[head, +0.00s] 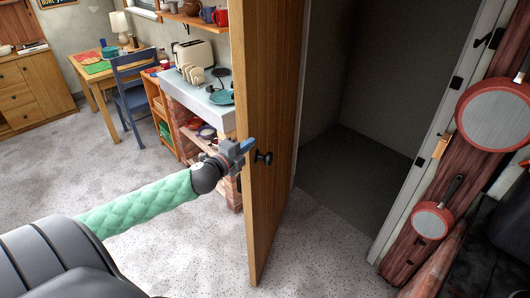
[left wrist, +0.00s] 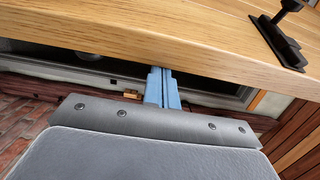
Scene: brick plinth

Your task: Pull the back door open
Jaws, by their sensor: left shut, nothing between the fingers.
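The back door (head: 268,120) is a brown wooden door that stands open, swung away from its frame (head: 440,130). In the left wrist view the blue fingers (left wrist: 162,88) are together and reach to the door edge (left wrist: 160,52). A black handle fitting (left wrist: 280,40) shows on the door there. I cannot tell whether the fingers touch the door. My right gripper is not in view.
Behind the door is a dark doorway with clear floor (head: 360,165). A brick plinth with a grey top (head: 205,105) bearing a toaster (head: 193,55) stands left of the door. Pans (head: 495,113) hang on the right wall. Carpet (head: 190,255) in front is clear.

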